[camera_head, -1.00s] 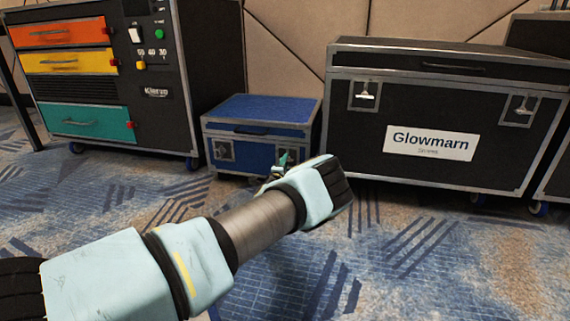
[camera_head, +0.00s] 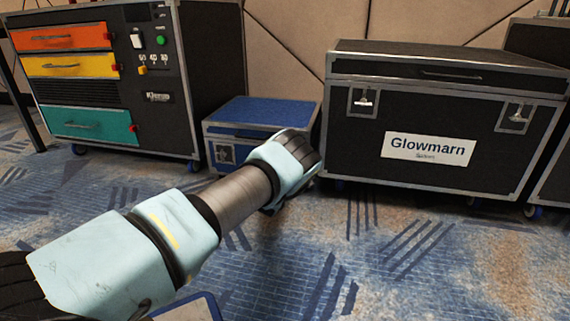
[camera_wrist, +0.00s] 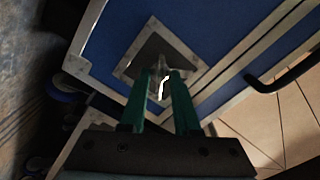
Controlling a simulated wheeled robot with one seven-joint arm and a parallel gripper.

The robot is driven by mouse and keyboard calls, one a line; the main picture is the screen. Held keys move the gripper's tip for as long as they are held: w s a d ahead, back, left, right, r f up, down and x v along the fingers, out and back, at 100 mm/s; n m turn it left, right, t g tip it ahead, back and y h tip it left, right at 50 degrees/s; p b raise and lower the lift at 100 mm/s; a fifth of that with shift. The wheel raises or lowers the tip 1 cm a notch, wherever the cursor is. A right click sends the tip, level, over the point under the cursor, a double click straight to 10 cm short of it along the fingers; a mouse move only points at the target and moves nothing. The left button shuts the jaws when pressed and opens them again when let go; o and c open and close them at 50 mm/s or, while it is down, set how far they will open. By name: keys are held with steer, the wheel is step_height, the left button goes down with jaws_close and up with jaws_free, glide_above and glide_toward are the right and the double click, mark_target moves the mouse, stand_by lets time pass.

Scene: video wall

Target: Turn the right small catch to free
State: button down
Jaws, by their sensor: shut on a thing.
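The small blue case (camera_head: 262,111) stands on the carpet in the middle of the head view. Its left catch (camera_head: 225,154) shows on its front, but my arm hides the right part of that front. In the wrist view, the blue case (camera_wrist: 225,30) fills the upper part, with a metal catch plate (camera_wrist: 146,50) on it. My gripper (camera_wrist: 164,76) is at this plate, its two green fingers shut on the bright catch lever (camera_wrist: 165,86) between them. The fingers partly cover the lever, so its exact angle is hard to tell.
A black handle (camera_wrist: 288,74) juts from the blue case in the wrist view. A large black Glowmarn case (camera_head: 350,120) stands close on the right. A drawer cabinet (camera_head: 160,125) stands on the left.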

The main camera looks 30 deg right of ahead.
steer(key=n+p, duration=0.3)
steer(key=n, duration=0.8)
stand_by(0.5)
steer(key=c, duration=1)
jaws_free()
steer(key=shift+p+v, duration=2.8)
steer(key=shift+v, duration=2.65)
